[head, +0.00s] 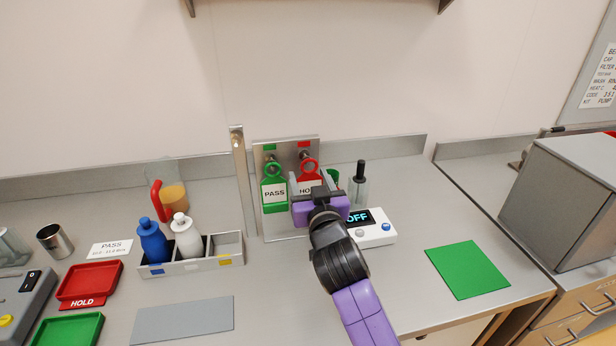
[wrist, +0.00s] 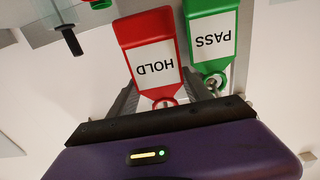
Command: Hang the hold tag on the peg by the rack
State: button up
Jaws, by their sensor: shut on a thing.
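The red hold tag (head: 309,169), with a ring at its top and a white HOLD label, is at the right side of the metal tag board (head: 283,222). My gripper (head: 311,184) is shut on it; the wrist view shows the tag (wrist: 153,55) between the fingers (wrist: 160,92). The ring is close to the board's red-marked peg (head: 304,154); I cannot tell whether it is still around it. The green PASS tag (head: 274,190) hangs on the board's left peg. A post with a small peg (head: 237,138) stands left of the board, bare, near the rack (head: 190,266).
The rack holds a blue bottle (head: 152,240) and a white bottle (head: 186,238). A white device reading OFF (head: 376,236) and a clear bottle with a black top (head: 359,187) stand right of my gripper. A green mat (head: 466,269) lies farther right. Free counter lies between.

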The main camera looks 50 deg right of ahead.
aim_at(310, 181)
jog(key=shift+b+v, duration=0.4)
jog(key=shift+v, duration=2.3)
